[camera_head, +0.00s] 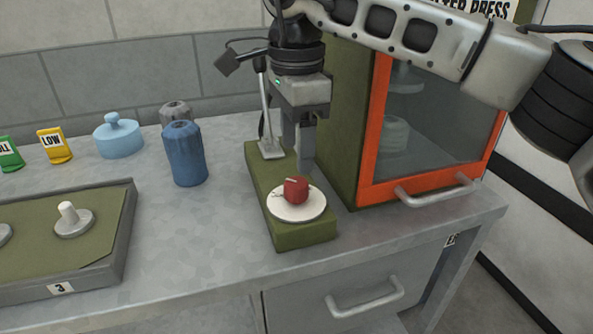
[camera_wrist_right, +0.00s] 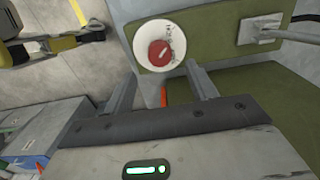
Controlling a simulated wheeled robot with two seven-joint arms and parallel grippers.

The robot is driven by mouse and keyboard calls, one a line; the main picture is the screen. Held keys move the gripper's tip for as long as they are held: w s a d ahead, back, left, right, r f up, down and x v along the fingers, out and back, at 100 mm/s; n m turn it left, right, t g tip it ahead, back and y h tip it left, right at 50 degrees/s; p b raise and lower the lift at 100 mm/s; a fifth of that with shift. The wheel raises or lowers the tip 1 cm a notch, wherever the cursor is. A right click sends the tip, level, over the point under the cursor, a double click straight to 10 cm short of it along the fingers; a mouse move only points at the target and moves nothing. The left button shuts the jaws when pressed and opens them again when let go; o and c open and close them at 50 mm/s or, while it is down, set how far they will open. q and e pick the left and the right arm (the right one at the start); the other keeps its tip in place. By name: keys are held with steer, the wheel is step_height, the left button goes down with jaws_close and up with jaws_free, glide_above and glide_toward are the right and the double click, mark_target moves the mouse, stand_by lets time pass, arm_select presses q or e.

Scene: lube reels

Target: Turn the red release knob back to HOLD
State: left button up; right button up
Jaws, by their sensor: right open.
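The red release knob (camera_head: 296,190) sits on a round white dial plate (camera_head: 285,211) at the front end of a green base (camera_head: 306,236). It also shows in the right wrist view (camera_wrist_right: 160,52), with a pale pointer line across its face; the dial's lettering is too small to read. My right gripper (camera_head: 304,160) points down above and just behind the knob, apart from it. In the right wrist view its two fingers (camera_wrist_right: 160,82) are spread with nothing between them. My left gripper is in neither view.
A lever (camera_head: 265,110) stands at the back of the green base. The press cabinet (camera_head: 375,150) with its orange-framed door is close on the right. A blue canister (camera_head: 184,155) and a light blue lidded pot (camera_head: 119,137) stand left. Bare bench lies between the canister and the base.

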mark_target(296, 182)
step_height(296, 182, up, 9)
steer(key=shift+p, duration=0.4)
steer(key=shift+f, duration=0.15)
